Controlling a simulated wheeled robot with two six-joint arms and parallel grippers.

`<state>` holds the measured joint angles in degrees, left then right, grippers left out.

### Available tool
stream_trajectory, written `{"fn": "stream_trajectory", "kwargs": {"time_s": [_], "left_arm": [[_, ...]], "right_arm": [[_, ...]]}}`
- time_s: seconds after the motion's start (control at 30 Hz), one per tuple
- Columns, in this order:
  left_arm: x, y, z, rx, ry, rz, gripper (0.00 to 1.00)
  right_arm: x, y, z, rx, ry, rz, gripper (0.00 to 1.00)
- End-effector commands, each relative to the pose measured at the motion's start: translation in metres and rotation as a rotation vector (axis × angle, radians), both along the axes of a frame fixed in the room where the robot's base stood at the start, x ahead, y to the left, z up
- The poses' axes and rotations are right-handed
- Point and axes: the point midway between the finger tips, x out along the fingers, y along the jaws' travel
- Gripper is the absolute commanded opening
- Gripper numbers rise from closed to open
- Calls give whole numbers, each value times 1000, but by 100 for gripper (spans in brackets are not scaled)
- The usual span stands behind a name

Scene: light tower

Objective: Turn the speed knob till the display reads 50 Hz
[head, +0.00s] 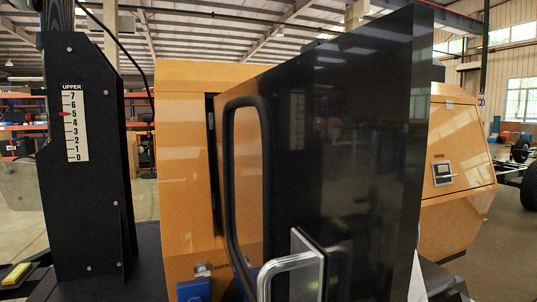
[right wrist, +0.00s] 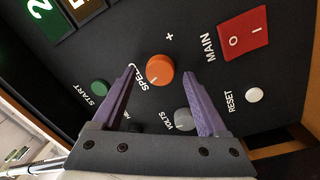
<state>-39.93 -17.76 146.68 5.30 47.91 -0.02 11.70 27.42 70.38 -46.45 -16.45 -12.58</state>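In the right wrist view, the speed knob (right wrist: 160,69) is a round orange knob on a dark panel (right wrist: 205,45), with the lettering SPE showing beside it. My right gripper (right wrist: 162,71) has purple fingers spread on either side of the knob. A gap shows between each fingertip and the knob, so it is open and holds nothing. A green display (right wrist: 42,12) is cut off at the top left corner. Only part of its reading shows, a figure like a 2 on its side. The head view does not show the knob, and I see no left gripper in it.
Near the knob are a green START button (right wrist: 99,88), a grey VOLTS knob (right wrist: 183,118), a red MAIN switch (right wrist: 245,33) and a white RESET button (right wrist: 254,95). In the head view a black door (head: 345,150) blocks the middle. A scale marked UPPER (head: 75,122) stands left.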

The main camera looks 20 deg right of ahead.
Motion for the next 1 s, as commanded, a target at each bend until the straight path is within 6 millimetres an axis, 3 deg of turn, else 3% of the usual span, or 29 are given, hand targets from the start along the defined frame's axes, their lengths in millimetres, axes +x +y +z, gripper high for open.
{"fn": "stream_trajectory", "kwargs": {"time_s": [0.37,0.8,1.0], "left_arm": [[0,0,-3,0,0,0,50],[0,0,-15,0,0,0,50],[0,0,-14,0,0,0,50]], "right_arm": [[-6,-2,-2,1,3,-4,75],[-80,-2,-5,0,1,-4,75],[-101,-2,-6,1,2,-2,75]]}}
